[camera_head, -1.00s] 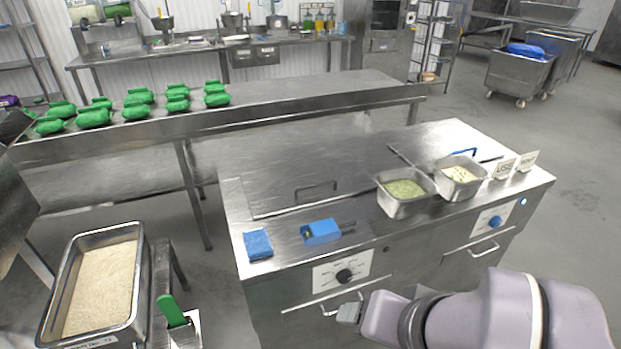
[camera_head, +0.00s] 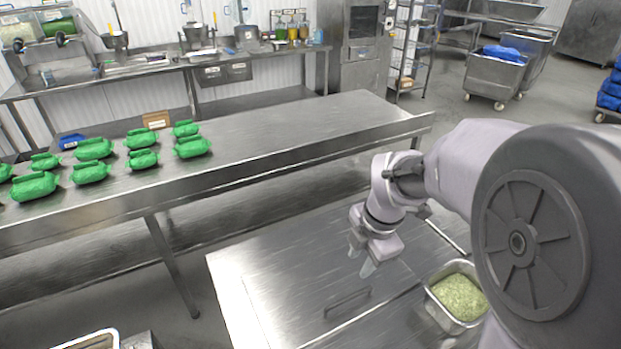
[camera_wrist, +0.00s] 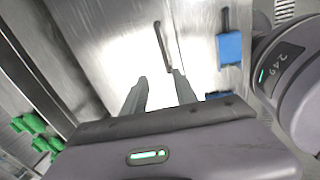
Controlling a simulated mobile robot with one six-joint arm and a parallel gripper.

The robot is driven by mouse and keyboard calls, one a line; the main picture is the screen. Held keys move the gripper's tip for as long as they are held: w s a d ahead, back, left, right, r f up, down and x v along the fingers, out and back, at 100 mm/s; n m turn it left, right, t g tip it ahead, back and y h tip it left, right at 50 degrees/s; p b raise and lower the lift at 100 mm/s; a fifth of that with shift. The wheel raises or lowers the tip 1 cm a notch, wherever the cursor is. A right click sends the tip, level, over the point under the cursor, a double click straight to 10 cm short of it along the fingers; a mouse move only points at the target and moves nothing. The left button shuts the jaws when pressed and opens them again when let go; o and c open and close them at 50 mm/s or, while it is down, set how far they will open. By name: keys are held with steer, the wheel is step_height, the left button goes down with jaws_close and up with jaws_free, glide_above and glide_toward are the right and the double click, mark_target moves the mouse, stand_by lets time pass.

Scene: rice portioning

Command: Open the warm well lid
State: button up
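The warm well lid (camera_head: 285,275) is a flat steel panel lying closed on the steel counter, with a thin bar handle (camera_head: 347,302) near its front edge. The handle also shows in the wrist view (camera_wrist: 162,45), just beyond the fingertips. My gripper (camera_head: 361,258) is above the lid, pointing down, behind and above the handle in the head view. In the wrist view my gripper (camera_wrist: 160,76) has its two fingers apart with nothing between them. It does not touch the handle as far as I can see.
A steel pan of green food (camera_head: 459,297) stands right of the lid, partly behind my arm. A long table with several green bags (camera_head: 95,150) stands behind at left. The lid's top is clear.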

steer(key=b, duration=0.6)
glide_toward(348, 298)
steer(key=shift+n, duration=0.3)
steer(key=f, duration=0.2)
steer(key=w+f, duration=0.1)
steer(key=f, duration=0.5)
steer(key=shift+w+a, duration=0.15)
steer(key=shift+a, duration=0.1)
steer(key=shift+r, duration=0.1)
jaws_close()
